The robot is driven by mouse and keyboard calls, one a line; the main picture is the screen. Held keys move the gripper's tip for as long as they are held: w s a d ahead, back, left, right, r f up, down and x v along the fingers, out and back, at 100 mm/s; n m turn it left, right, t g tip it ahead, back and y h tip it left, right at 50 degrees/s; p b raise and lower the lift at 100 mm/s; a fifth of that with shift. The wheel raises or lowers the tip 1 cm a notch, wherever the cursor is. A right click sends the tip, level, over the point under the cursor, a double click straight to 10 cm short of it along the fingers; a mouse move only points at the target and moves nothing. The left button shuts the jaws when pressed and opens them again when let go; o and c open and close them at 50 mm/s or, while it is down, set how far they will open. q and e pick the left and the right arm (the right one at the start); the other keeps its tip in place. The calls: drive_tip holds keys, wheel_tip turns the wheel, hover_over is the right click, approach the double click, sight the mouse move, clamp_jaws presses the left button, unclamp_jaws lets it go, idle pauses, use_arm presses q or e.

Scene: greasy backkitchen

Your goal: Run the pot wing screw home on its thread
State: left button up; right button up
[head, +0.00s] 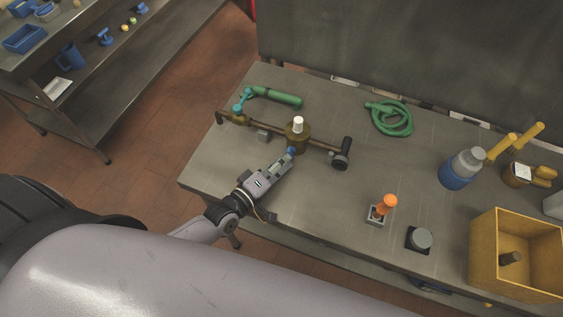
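A brass pot (296,138) with a white cap stands in a brown pipe run (265,128) on the steel bench. A small blue piece (291,150), which looks like the pot wing screw, sits at the pot's near side. My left gripper (287,157) reaches up from the lower left with its fingertips at this blue piece. The fingertips partly cover it, and I cannot tell whether they are closed on it or how far in the screw sits. My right gripper is not in view.
The bench between pipe and orange tool is clear.

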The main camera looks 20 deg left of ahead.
use_arm(q)
drive_tip(key=shift+w+a+r, duration=0.15)
drive_tip(key=shift+w+r, duration=0.3)
drive_tip(key=shift+w, duration=0.05)
drive_tip(key=shift+s, duration=0.45)
drive_tip(key=shift+s+f+p, duration=0.25)
drive_tip(key=shift+s+p, duration=0.1)
drive_tip(key=shift+s, duration=0.3)
drive_tip(key=shift+a+f+n+t+h, duration=0.15)
drive_tip(key=shift+n+t+h, duration=0.15)
drive_tip(key=shift+n, duration=0.3)
drive_tip(key=shift+s+n, duration=0.1)
drive_tip(key=shift+n, duration=0.8)
drive_tip(key=o, duration=0.6)
drive_tip(key=shift+c, duration=0.2)
drive_tip(key=shift+f, duration=0.1)
drive_tip(key=shift+s, duration=0.15)
